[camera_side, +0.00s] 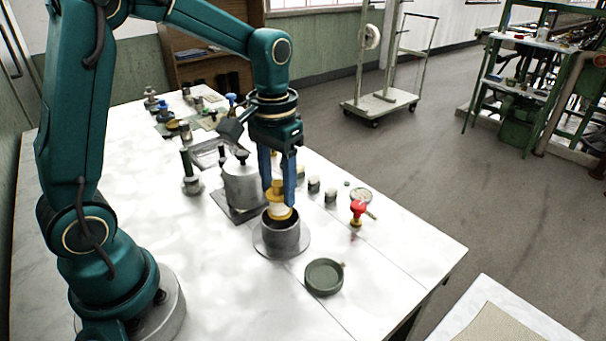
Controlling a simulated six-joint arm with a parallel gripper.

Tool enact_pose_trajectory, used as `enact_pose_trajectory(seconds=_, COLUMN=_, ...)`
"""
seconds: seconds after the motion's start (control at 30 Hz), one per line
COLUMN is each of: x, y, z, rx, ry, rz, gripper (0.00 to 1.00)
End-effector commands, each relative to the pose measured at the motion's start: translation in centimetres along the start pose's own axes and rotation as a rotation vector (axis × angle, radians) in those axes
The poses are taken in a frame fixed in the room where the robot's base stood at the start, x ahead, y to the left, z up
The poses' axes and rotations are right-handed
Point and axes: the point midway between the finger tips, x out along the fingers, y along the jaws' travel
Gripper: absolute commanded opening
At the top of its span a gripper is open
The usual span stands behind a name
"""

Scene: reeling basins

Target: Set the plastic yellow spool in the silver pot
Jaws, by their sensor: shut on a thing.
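The yellow spool (279,211) is held between the blue fingers of my gripper (278,190), which is shut on it. The fingers point straight down. The spool is at the mouth of the silver pot (283,241), and its lower end shows just inside or over the far part of the opening. I cannot tell whether it touches the pot. The pot is a short grey cylinder on a wide round base, standing upright on the white table.
A larger lidded grey pot (240,188) stands close to the left of my gripper. A dark round dish (324,277) lies in front right of the silver pot, and a red-handled valve (357,211) is to the right. The front left of the white table (230,300) is clear.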

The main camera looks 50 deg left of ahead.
Motion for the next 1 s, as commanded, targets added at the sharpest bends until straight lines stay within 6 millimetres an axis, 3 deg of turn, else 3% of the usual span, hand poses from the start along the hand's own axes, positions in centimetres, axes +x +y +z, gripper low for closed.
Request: enact_pose_trajectory(seconds=1.0, x=2.0, y=0.0, z=0.0, rx=0.000, ry=0.000, rz=0.000, gripper=0.00)
